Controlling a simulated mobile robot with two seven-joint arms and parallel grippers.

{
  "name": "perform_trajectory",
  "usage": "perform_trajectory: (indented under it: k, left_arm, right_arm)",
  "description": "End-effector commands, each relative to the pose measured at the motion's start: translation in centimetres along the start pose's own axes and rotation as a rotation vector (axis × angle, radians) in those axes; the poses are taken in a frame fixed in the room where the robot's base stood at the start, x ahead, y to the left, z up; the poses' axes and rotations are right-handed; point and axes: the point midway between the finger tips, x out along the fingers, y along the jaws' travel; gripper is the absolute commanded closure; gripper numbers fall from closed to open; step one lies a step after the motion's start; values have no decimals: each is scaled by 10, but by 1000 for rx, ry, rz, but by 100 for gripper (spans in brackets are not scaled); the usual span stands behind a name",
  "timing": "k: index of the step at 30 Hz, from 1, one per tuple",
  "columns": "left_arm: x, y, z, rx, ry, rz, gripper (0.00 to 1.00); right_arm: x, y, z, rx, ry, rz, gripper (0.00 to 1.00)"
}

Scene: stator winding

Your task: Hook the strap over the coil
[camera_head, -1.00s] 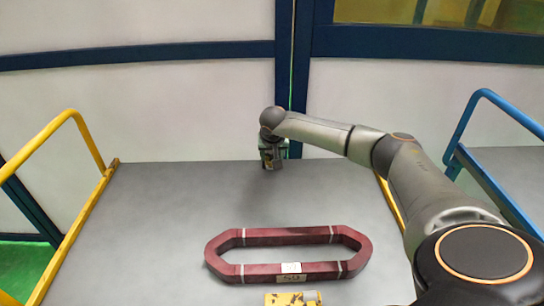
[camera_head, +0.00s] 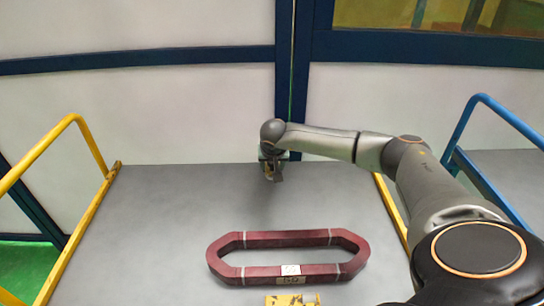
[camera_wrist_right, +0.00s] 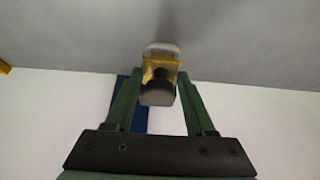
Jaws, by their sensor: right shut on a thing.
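The coil (camera_head: 270,240) is a dark red elongated ring lying flat on the grey table, with thin pale bands and a white label (camera_head: 291,270) on its near side. My right gripper (camera_head: 272,172) is beyond the coil, near the table's far edge and apart from the coil. In the right wrist view, it is shut on a small yellow and grey piece (camera_wrist_right: 160,65) with a dark part between the green fingers. I cannot tell whether this piece is the strap or part of it. No strap shows clearly elsewhere. My left gripper is out of view.
A yellow plate with dark marks (camera_head: 292,301) lies in front of the coil, cut off by the lower frame edge. Yellow rails (camera_head: 90,205) flank the table (camera_head: 160,215). A blue rail (camera_head: 500,115) stands at right. The table's left half is clear.

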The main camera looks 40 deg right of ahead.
Motion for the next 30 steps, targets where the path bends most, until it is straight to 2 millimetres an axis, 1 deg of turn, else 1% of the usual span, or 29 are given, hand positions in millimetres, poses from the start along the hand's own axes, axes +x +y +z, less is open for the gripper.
perform_trajectory:
  k: [1,10,30]
  left_arm:
    - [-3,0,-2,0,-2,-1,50]
    - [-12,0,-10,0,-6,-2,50]
    - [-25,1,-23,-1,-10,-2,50]
  right_arm:
    - [-4,0,3,-3,-2,0,100]
    - [-14,0,21,-2,-2,0,100]
    - [-35,0,64,-3,-3,0,100]
